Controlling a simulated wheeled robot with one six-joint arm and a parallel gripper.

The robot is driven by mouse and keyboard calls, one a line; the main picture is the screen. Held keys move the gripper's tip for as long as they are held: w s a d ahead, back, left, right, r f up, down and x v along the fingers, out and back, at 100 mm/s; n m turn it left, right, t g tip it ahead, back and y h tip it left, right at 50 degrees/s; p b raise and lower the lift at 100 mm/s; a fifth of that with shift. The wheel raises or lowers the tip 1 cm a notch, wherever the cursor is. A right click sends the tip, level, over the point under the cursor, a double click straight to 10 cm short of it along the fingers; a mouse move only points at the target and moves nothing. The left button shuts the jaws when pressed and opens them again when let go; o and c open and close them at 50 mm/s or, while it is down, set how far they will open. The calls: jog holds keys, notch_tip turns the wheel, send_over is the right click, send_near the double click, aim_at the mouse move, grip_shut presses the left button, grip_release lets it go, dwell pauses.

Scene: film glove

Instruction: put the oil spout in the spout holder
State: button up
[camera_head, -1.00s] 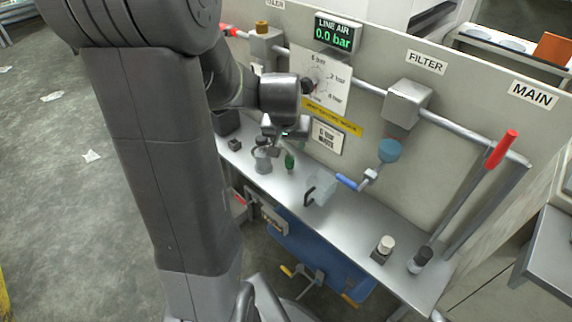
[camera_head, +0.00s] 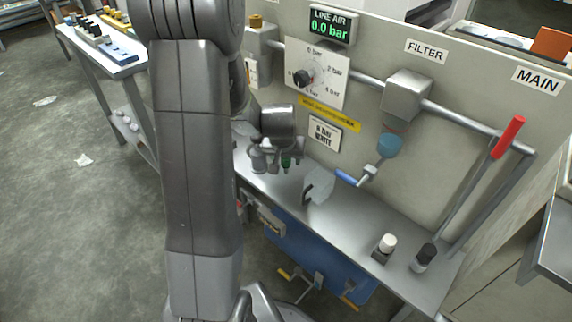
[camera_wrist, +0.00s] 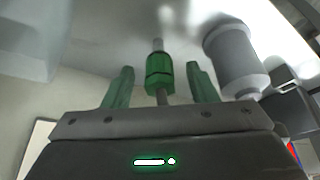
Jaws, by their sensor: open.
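The oil spout appears to be the small green piece with a pale metal tip (camera_wrist: 158,72), standing upright on the bench; it also shows in the head view (camera_head: 286,162). My gripper (camera_wrist: 161,88) is open, with one finger on each side of the green piece and a visible gap on both sides. In the head view my gripper (camera_head: 276,150) is low over the bench, beside the grey can (camera_head: 257,160). That can stands to the right in the wrist view (camera_wrist: 236,62). I cannot identify the spout holder; my arm hides part of the bench's left end.
A white-topped piece (camera_head: 387,243) and a black-topped one (camera_head: 425,257) stand farther right. Bare bench (camera_head: 352,217) lies between.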

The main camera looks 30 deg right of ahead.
jog(key=shift+w+d+f, duration=0.1)
jog(key=shift+f, duration=0.25)
jog(key=shift+r, duration=0.1)
jog(key=c, duration=1.1)
